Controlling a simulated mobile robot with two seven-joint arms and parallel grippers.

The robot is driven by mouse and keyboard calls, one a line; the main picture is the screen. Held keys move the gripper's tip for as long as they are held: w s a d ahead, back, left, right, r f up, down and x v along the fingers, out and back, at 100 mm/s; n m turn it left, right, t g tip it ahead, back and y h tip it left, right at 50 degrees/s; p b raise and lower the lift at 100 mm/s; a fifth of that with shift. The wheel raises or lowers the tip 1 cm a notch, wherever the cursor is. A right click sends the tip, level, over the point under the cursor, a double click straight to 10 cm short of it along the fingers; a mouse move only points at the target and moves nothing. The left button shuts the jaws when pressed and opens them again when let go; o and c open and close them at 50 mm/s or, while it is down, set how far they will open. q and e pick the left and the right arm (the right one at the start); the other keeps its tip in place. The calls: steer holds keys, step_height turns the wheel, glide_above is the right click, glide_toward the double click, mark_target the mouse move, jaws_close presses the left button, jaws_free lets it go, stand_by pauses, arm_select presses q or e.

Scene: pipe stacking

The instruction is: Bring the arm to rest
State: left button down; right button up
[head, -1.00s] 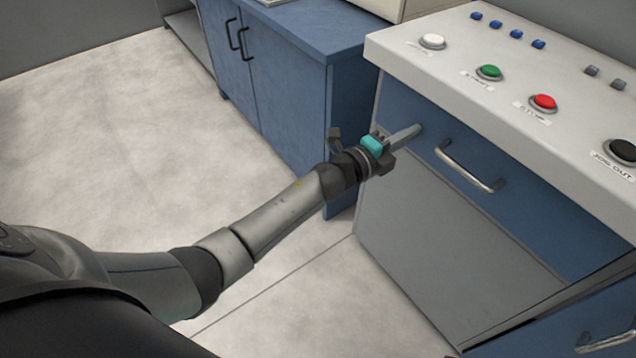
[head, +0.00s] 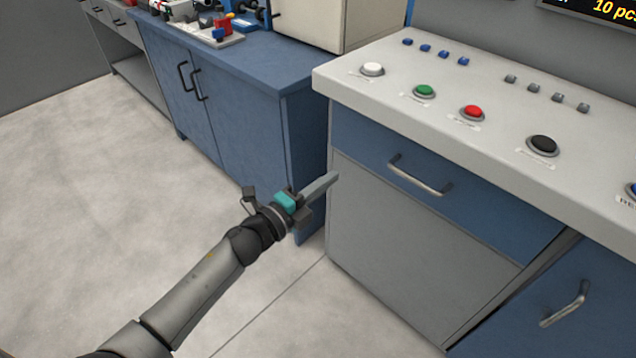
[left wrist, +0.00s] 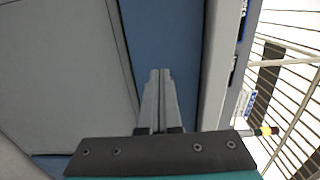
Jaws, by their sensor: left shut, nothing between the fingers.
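My left gripper (head: 322,186) is shut and empty. In the head view it is in front of the left edge of the control cabinet, below the level of its top. In the left wrist view the fingers (left wrist: 157,95) lie together, with the cabinet's blue and grey front behind them. My left arm comes in from the bottom left, stretched out over the floor. My right gripper is in neither view.
The control cabinet's white top (head: 480,150) carries white, green, red and black buttons. A drawer handle (head: 420,177) sticks out from its blue front. A blue cabinet (head: 240,90) stands behind at the left. The floor (head: 90,190) at left is clear.

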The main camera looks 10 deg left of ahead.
arm_select(q)
steer(key=shift+v, duration=1.2)
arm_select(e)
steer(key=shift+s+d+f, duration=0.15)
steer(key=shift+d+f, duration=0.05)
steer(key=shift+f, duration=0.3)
